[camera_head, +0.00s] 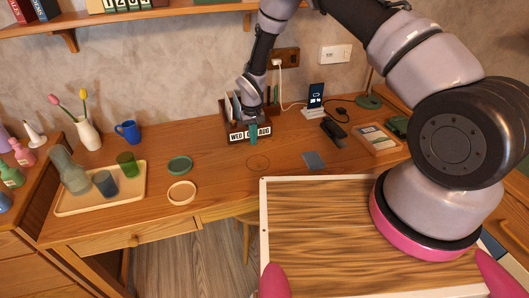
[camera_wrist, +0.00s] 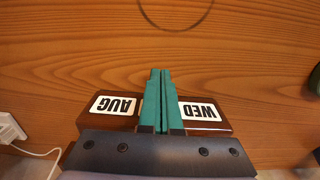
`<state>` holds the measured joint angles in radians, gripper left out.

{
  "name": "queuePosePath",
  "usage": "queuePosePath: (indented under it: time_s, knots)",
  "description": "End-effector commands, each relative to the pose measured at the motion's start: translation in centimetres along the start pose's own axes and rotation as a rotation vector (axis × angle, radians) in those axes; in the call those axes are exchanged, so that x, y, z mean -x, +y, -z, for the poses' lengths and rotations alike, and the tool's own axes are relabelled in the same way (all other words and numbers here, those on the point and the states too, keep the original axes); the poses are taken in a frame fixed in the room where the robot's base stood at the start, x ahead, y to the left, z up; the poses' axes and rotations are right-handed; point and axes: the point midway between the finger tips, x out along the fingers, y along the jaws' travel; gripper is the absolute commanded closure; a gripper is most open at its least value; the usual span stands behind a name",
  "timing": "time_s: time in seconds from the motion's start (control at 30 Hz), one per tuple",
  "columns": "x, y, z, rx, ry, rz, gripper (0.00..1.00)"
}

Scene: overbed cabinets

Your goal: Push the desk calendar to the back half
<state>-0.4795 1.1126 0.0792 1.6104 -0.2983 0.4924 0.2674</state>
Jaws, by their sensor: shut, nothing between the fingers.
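The desk calendar (camera_head: 238,134) is a dark brown block with white cards reading "WED" and "AUG", standing near the back of the wooden desk (camera_head: 215,160). It also shows in the wrist view (camera_wrist: 207,112), upside down, with its middle hidden behind my fingers. My gripper (camera_head: 253,133) points down at the calendar's front, its green fingers (camera_wrist: 161,98) closed together and empty. The fingers overlap the calendar between the two cards. I cannot tell whether they touch it.
A holder with papers (camera_head: 229,108) stands behind the calendar. A phone on a stand (camera_head: 315,100), a black stapler-like object (camera_head: 333,131) and a tray (camera_head: 375,140) are to the right. A thin circle (camera_head: 258,163) marks the desk in front. Left are coasters (camera_head: 180,165) and a tray with cups (camera_head: 140,187).

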Motion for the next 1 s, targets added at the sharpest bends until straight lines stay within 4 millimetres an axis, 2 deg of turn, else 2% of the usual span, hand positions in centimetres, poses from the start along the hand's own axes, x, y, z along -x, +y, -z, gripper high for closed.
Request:
queuePosePath:
  time_s: [0.6,1.0]
  knots:
    - [4.5,0.0,-3.5,-0.001,0.001,0.0,1.0]
    - [5.0,0.0,-4.0,0.0,0.0,0.0,1.0]
